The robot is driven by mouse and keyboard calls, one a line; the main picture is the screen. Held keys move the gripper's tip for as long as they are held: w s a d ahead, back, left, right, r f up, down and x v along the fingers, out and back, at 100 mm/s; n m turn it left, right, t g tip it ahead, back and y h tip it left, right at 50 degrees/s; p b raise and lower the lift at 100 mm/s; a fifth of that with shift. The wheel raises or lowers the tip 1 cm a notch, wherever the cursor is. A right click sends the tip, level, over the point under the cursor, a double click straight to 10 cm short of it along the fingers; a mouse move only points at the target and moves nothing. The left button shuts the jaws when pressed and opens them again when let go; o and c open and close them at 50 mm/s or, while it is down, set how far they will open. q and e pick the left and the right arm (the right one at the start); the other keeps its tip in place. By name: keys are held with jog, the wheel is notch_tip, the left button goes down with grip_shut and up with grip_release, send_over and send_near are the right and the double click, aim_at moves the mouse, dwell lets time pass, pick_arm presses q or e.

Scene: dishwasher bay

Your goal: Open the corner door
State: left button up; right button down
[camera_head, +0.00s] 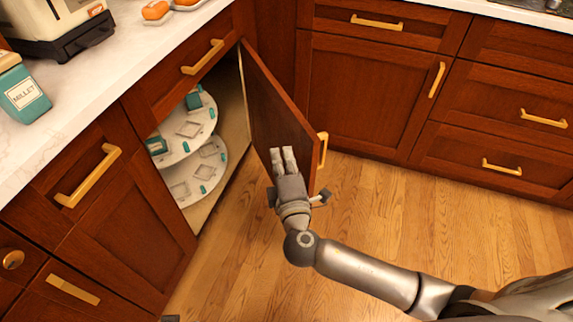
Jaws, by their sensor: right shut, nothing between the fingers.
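The corner door (272,98) is a dark red-brown wooden panel and stands swung well out from its cabinet. Its gold handle (322,150) is at the panel's right edge. My right gripper (284,156) is shut and empty, with its fingertips against or just in front of the door's inner face near its free edge; I cannot tell whether they touch. Inside the open cabinet are two round white shelves (188,130) with small teal and clear items.
Closed cabinets with gold handles (438,80) line the back right and the left. A marble counter (130,62) holds a teal millet box (24,92) and an appliance (55,22). The wooden floor (400,215) is clear around my right arm.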

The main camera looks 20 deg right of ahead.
pick_arm(q)
jog(key=shift+r, duration=0.4)
pick_arm(e)
jog(key=w+d, duration=0.4)
jog(key=w, duration=0.2)
jog(key=shift+d, duration=0.2)
jog(key=shift+d+f, duration=0.1)
